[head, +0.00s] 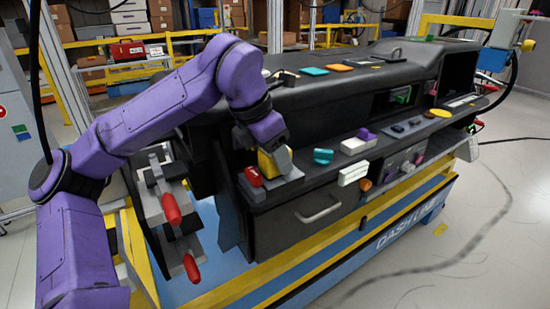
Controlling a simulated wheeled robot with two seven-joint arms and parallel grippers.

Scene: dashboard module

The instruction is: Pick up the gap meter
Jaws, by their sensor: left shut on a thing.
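My left gripper (278,156) comes down from the purple arm onto the dashboard's front ledge. It is shut on a small yellow block-shaped device (266,165), which looks like the gap meter. The device stands at the left end of the ledge, with grey parts close beside it. The gripper hides its upper part, and I cannot tell whether it touches the ledge. My right gripper is not in view.
The black dashboard module (345,95) sits on a blue and yellow stand (345,240). A red item (254,176) is just left of the device; a teal item (323,156) and a white block (353,175) lie to its right. Red-handled clamps (171,209) stick out at left.

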